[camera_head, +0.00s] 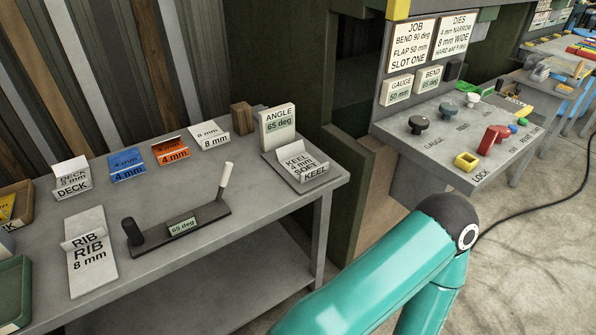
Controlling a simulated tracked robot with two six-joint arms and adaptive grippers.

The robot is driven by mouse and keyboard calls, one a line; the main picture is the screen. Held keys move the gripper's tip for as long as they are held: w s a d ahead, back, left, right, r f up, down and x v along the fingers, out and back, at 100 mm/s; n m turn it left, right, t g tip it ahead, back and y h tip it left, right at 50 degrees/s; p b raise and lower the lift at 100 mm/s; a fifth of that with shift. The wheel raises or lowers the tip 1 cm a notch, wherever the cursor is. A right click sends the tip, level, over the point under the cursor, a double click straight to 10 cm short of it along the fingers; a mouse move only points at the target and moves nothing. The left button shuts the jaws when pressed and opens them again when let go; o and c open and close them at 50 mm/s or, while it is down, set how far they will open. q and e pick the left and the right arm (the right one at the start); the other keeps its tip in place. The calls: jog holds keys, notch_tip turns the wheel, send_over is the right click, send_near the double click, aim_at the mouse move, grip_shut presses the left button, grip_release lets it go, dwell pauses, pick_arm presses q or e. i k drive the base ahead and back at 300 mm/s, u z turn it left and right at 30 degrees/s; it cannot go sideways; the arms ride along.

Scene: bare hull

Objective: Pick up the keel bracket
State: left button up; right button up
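The keel bracket (300,163) is a small grey bent plate marked "KEEL 4 mm SOFT", with "KEEL" again on its lower lip. It rests on a flat grey plate or tray (285,174) at the right end of the grey bench. It stands just in front of a white block (277,127) reading "ANGLE 65 deg". Neither of my grippers shows in the head view. A teal arm of mine fills the bottom right, apart from the bracket in the picture, and its gripper end is out of sight.
The bench (225,255) also holds a rib plate (88,250), a deck piece (72,178), blue (126,165) and orange (171,151) pieces, and a dark 65-degree gauge with a white-tipped post (182,228). A control panel (445,140) with knobs stands right, across a gap.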

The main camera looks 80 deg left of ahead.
aim_at(303, 166)
jog(key=u, duration=0.05)
jog(key=i, duration=0.15)
jog(key=u, duration=2.05)
jog(key=i, duration=0.6)
jog(key=z, duration=0.2)
jog(key=k, duration=0.9)
jog(key=u, duration=0.15)
jog(key=i, duration=0.95)
